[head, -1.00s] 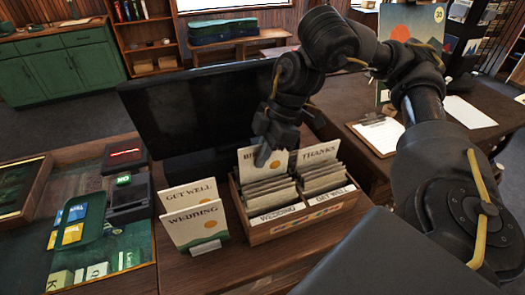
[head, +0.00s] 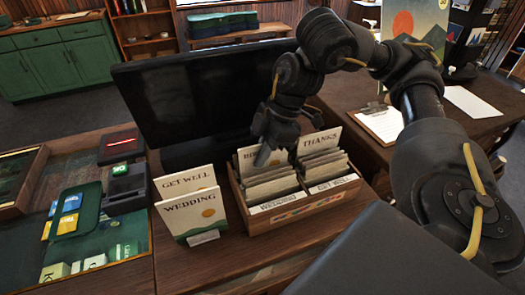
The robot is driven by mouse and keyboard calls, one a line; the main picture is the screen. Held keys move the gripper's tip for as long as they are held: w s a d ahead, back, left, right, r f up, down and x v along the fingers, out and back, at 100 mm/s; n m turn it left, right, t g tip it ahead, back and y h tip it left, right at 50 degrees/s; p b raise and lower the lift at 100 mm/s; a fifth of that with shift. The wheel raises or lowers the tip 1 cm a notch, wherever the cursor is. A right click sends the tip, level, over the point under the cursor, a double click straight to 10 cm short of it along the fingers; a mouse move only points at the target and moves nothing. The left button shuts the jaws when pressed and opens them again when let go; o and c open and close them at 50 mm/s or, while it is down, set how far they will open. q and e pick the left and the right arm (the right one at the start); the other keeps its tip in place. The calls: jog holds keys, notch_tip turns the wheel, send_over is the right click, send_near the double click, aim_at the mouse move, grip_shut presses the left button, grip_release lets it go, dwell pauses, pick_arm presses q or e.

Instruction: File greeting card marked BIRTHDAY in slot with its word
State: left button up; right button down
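A wooden card box (head: 300,212) stands on the counter with two rows of cards. Its front labels read WEDDING (head: 277,206) and GET WELL (head: 333,184). A card reading THANKS (head: 320,141) stands at the back right. A cream card (head: 246,162) whose word starts with B stands upright at the back left; the rest of the word is hidden behind my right gripper (head: 264,160). That gripper points down, right in front of this card. I cannot tell whether its fingers are closed on it. My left gripper is out of view.
A GET WELL card (head: 188,180) and a WEDDING card (head: 194,213) stand upright left of the box. A dark monitor (head: 190,100) is behind. A card terminal (head: 125,188) is at left. A clipboard (head: 382,123) lies on the table at right.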

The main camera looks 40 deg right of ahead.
jog(key=c, duration=1.6)
grip_release()
jog(key=shift+o, duration=0.2)
jog(key=p+v, duration=0.2)
jog(key=v, duration=0.8)
jog(key=shift+s+d+r, duration=0.1)
jog(key=shift+r, duration=0.3)
